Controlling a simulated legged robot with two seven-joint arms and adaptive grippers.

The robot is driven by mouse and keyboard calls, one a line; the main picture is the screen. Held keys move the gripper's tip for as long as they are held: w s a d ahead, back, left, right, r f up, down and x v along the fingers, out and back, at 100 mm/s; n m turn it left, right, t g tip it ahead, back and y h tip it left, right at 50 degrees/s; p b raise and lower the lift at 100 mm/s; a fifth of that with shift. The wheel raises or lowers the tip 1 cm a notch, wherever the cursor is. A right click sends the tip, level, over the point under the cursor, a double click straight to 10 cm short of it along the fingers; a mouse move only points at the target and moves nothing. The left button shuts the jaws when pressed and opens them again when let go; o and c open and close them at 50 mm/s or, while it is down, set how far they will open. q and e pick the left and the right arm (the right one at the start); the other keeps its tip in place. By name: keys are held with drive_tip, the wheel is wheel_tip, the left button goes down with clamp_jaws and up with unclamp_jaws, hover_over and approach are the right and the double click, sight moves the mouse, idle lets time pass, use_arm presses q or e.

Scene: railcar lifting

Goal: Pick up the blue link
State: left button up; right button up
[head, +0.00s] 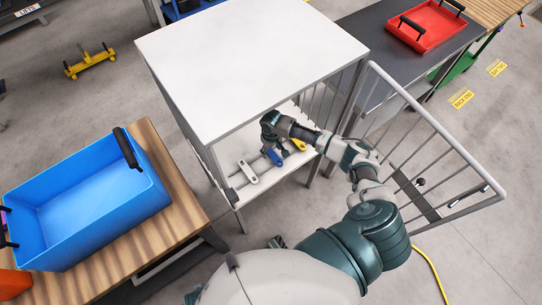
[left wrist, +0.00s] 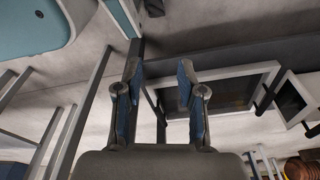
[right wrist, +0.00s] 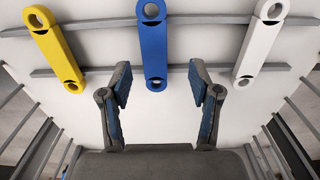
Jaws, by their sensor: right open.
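The blue link (head: 273,157) lies on two grey rails on the white shelf of the cage, between a white link (head: 247,172) and a yellow link (head: 298,145). My right gripper (right wrist: 160,80) is open and empty. The link's near end appears between its fingertips in the picture; I see no contact. In the head view my right gripper (head: 270,137) reaches in under the cage top. My left gripper (left wrist: 160,75) is open and empty, away from the links.
The white cage top (head: 250,60) overhangs the shelf, and bars flank the shelf's sides. An open barred gate (head: 440,150) stands at the right. A blue crate (head: 85,200) sits on a wooden table at the left. A red tray (head: 427,25) is at the back right.

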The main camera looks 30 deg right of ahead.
sight(272, 155)
drive_tip(key=f, duration=0.2)
drive_tip(key=d+f, duration=0.1)
drive_tip(key=f, duration=0.1)
drive_tip(key=shift+b, duration=0.35)
drive_tip(key=shift+d+f, duration=0.1)
drive_tip(key=shift+d, duration=0.15)
drive_tip(key=shift+a, duration=0.55)
clamp_jaws()
use_arm(q)
drive_tip(key=shift+w+d+r, duration=0.2)
drive_tip(key=shift+w+r, duration=0.55)
drive_tip(key=shift+r, duration=0.2)
use_arm(e)
drive_tip(key=shift+w+r, duration=0.1)
drive_tip(key=shift+r, duration=0.15)
